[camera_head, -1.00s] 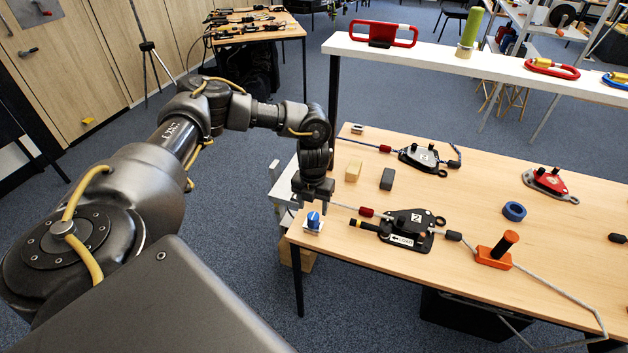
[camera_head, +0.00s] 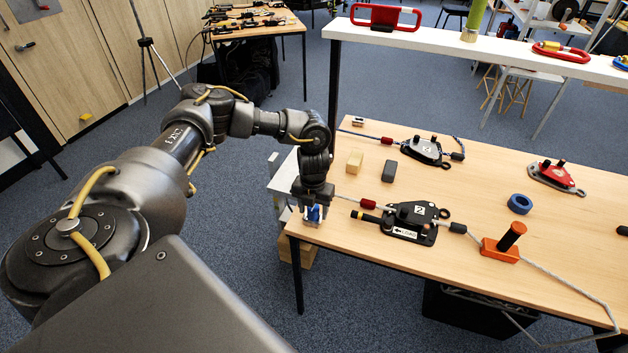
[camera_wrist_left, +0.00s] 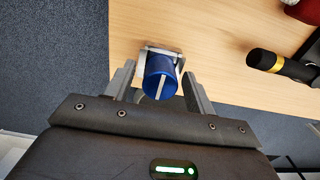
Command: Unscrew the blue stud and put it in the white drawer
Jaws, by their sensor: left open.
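The blue stud (camera_head: 314,213) sits at the near left corner of the wooden table. My left gripper (camera_head: 312,216) points down over it, with its fingers on either side of the stud. In the left wrist view the blue stud (camera_wrist_left: 161,76) shows a white line across its top and stands in a pale metal mount (camera_wrist_left: 178,60). The left gripper's open fingers (camera_wrist_left: 158,88) flank it, with a visible gap at the right finger. A white unit (camera_head: 285,172) stands beside the table's left edge, partly behind my arm; I cannot tell whether it is the drawer. My right gripper is not in view.
A black device with a load label (camera_head: 412,222) and its rope lie right of the stud. A white shelf (camera_head: 450,56) runs behind.

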